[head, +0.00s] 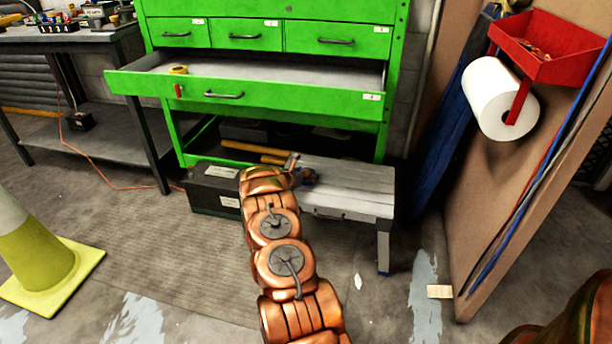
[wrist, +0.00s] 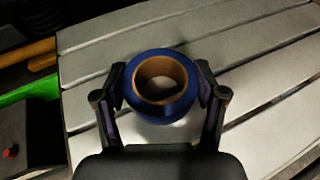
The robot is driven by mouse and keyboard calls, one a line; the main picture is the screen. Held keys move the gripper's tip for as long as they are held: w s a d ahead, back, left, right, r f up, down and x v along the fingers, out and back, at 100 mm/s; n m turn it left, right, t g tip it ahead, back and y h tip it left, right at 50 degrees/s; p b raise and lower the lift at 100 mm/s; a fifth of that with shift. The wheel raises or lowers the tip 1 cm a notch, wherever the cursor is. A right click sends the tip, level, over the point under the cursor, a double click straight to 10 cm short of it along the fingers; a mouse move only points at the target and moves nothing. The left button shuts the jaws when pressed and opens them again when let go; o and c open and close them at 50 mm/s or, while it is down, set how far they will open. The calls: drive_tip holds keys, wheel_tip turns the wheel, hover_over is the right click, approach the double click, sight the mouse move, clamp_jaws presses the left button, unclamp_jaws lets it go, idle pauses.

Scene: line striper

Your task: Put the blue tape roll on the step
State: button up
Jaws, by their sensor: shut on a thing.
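In the wrist view the blue tape roll (wrist: 161,112), with a brown cardboard core, sits between the two fingers of my gripper (wrist: 161,88). The fingers are shut on its sides. The roll is over the grey slatted step (wrist: 270,75); I cannot tell whether it touches the slats. In the head view the step (head: 350,185) stands in front of the green tool cabinet. My gripper (head: 300,172) is at the left part of the step's top, mostly hidden behind my copper-coloured arm. The roll cannot be made out clearly there.
The green cabinet (head: 290,106) has an open drawer with a yellow tape roll (head: 178,70) inside. A dark box (head: 213,188) stands left of the step. A yellow cone (head: 38,245) is at far left. A paper roll (head: 500,97) hangs at right. The step's right side is clear.

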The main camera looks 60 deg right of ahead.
drive_tip(key=shift+f, duration=0.15)
drive_tip(key=o, duration=1.2)
